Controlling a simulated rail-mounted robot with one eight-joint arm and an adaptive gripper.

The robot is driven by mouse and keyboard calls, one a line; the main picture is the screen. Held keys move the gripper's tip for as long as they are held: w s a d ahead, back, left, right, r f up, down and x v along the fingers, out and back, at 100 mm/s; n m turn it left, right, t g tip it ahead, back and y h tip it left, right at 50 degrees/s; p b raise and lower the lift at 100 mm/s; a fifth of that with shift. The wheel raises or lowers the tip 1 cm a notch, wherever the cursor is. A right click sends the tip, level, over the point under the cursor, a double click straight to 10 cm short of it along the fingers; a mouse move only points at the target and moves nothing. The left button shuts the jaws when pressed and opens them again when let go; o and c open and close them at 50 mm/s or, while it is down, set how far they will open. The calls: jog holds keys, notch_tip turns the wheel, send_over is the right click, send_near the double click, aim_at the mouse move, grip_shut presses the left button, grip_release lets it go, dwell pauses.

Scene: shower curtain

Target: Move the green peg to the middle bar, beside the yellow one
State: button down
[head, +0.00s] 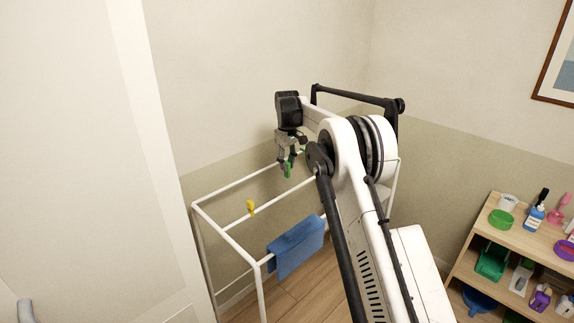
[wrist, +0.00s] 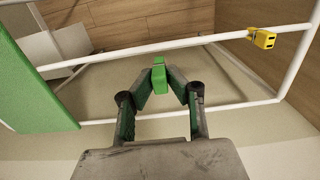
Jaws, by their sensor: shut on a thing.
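The green peg (head: 287,171) is held between the fingertips of my gripper (head: 288,159), which is shut on it. In the wrist view the green peg (wrist: 159,76) sits between the fingers (wrist: 160,82), in the picture between the middle bar (wrist: 140,52) and the back bar (wrist: 235,105). It looks clear of both bars. The yellow peg (head: 251,208) is clipped on the middle bar (head: 275,201) of the white rack, left of and nearer the camera than my gripper. The yellow peg also shows at upper right in the wrist view (wrist: 262,39).
A blue towel (head: 296,246) hangs on the rack's front bar. A green cloth (wrist: 30,90) lies at the left of the wrist view. The middle bar looks bare between the yellow peg and my arm. A wooden shelf (head: 480,220) with bottles and tubs stands at right.

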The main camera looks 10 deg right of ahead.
jog(key=shift+f+b, duration=1.8)
jog(key=shift+f, duration=1)
jog(key=shift+f+b, duration=0.7)
jog(key=shift+f, duration=0.4)
jog(key=shift+f, duration=0.15)
jog(key=c, duration=1.6)
grip_release()
jog(key=shift+c, duration=0.2)
notch_tip(320, 180, up, 12)
jog(key=shift+f, duration=0.1)
jog(key=shift+r+p, duration=1.4)
jog(key=shift+r, duration=0.7)
